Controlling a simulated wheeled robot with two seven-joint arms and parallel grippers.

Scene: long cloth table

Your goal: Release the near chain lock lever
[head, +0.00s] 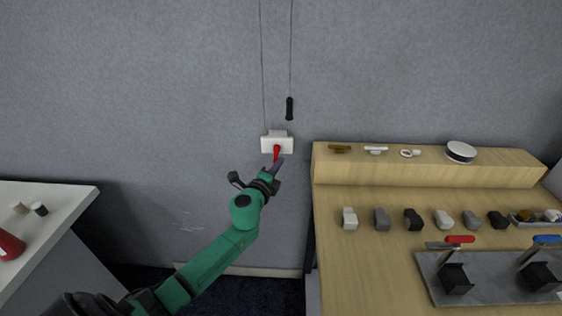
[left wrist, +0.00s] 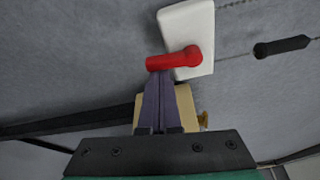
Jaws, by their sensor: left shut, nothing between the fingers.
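The chain lock is a white box (head: 277,143) on the grey wall, with a red lever (head: 276,153) on its front. In the left wrist view the white box (left wrist: 187,36) fills the top, and the red lever (left wrist: 172,59) lies across it. My left gripper (head: 277,163) is shut and empty, with its fingertips (left wrist: 158,74) right at the free end of the red lever. I cannot tell whether they touch it. My right gripper is not in view.
Two thin chains run up the wall from the box, one with a black handle (head: 289,108), also in the left wrist view (left wrist: 282,46). A wooden bench (head: 345,270) with small parts and clamps stands at right. A white table (head: 45,205) stands at left.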

